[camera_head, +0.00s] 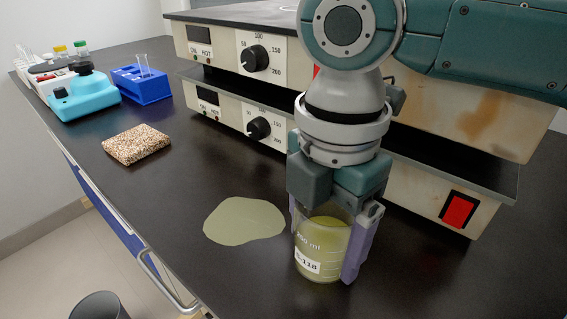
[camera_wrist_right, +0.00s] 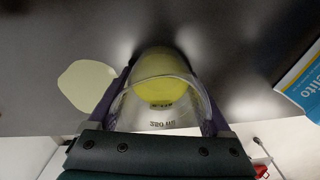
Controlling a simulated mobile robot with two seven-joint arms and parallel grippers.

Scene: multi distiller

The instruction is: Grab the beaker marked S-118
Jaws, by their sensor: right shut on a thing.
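The glass beaker (camera_head: 321,248) holds yellow-green liquid and stands upright at the front of the black bench. Its white label, partly hidden at the left, ends in "118". My right gripper (camera_head: 331,236) comes down from above and is shut on the beaker, with a purple finger on each side. In the right wrist view the beaker (camera_wrist_right: 160,98) sits between the two fingers of my right gripper (camera_wrist_right: 162,108). I cannot tell whether its base touches the bench. My left gripper is not in view.
A pale green puddle (camera_head: 243,221) lies just left of the beaker. Two stacked hot plates (camera_head: 225,112) stand behind my right arm. A speckled sponge-like block (camera_head: 136,145), a turquoise device (camera_head: 84,97) and a blue tube rack (camera_head: 141,86) are farther left. The bench edge is close in front.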

